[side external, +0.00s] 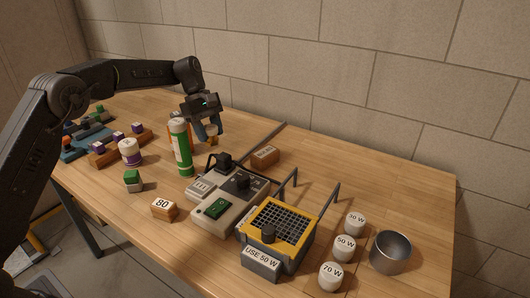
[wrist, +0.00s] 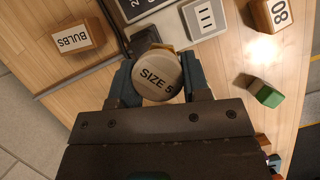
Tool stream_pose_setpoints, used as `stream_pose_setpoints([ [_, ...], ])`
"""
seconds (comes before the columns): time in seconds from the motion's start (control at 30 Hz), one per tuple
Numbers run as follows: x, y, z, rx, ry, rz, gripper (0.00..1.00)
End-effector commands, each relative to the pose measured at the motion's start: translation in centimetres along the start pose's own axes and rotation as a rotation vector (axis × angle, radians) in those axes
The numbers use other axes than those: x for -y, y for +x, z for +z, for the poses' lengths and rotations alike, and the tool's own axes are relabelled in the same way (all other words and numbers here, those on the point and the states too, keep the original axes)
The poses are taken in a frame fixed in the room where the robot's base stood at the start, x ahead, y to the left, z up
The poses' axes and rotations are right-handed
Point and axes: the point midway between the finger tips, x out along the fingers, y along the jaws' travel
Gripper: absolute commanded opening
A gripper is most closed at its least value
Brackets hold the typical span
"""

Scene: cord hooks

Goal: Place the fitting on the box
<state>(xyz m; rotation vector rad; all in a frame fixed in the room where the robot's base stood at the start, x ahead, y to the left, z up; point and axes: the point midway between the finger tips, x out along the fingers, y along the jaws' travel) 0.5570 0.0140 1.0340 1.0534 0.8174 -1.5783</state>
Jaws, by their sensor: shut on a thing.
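My gripper (wrist: 158,82) is shut on a round pale piece marked SIZE 5 (wrist: 158,76), with one blue finger on each side of it. In the side view my gripper (side external: 208,128) points down behind the green and white tube, and the held piece shows only in part. A grey box (side external: 215,212) with black parts and a green switch stands in the middle of the table. A grey and yellow box (side external: 280,228) with a black grid top and a USE 50 W label is in front. I cannot tell which one the task means.
A green and white tube (side external: 180,148) stands close to my gripper. A block marked BULBS (wrist: 78,39) and a block marked 80 (side external: 164,209) lie nearby. White jars (side external: 344,248) and a metal cup (side external: 390,252) are at the right. Two dark hooks (side external: 330,200) rise behind the grid box.

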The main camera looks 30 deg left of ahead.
Motion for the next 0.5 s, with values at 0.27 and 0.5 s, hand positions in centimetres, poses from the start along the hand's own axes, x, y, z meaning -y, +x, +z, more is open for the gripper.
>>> stream_pose_setpoints([
  [0.27,-3.7,-2.0,-1.9,-0.002,-0.575,0.243,0.17],
  [0.5,-5.5,-3.2,-2.9,-0.003,-0.874,0.367,0.17],
])
